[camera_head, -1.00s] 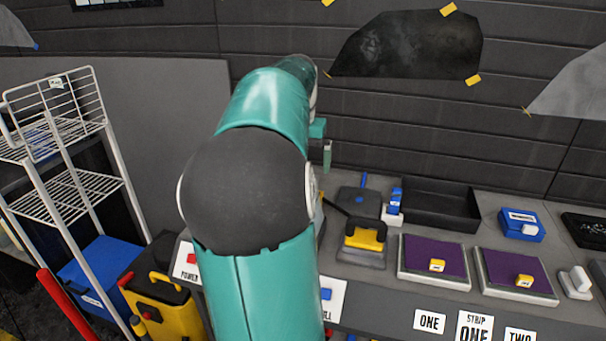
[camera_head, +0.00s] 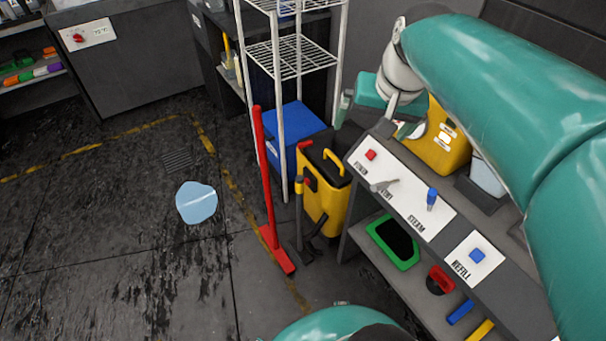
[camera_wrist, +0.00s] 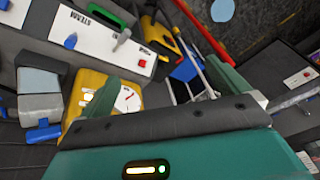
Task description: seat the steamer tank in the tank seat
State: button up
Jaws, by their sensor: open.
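A pale grey translucent container (camera_head: 487,178), which looks like the steamer tank, stands upright right of the yellow steamer body (camera_head: 440,140) on the bench. A dark tray-like base (camera_head: 474,194) at its foot may be the tank seat; I cannot tell whether the container sits fully in it. In the wrist view the container (camera_wrist: 40,92) is at the left, with a blue part below it, beside the yellow steamer (camera_wrist: 88,92) with its white gauge. My gripper (camera_head: 374,118) is open and empty, left of the steamer; its fingers also show in the wrist view (camera_wrist: 172,90), apart from the container.
The sloped control panel (camera_head: 405,192) has a red button, a lever and blue controls. Below it is a shelf with a green-framed item (camera_head: 393,242). A yellow bucket (camera_head: 325,185), red-handled tool (camera_head: 264,180) and wire rack (camera_head: 288,60) stand left. The floor left is largely clear, with a pale puddle (camera_head: 196,202).

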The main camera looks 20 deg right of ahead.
jog(key=s+a+f+n, duration=0.2)
jog(key=a+n, duration=0.1)
jog(key=a, duration=0.4)
jog(key=s+a+f+n+t, duration=0.1)
jog(key=s+a+f+n, duration=0.2)
jog(key=a, duration=0.5)
jog(key=shift+s+a+t, duration=0.15)
jog(key=shift+s+t, duration=0.15)
jog(key=shift+s, duration=0.05)
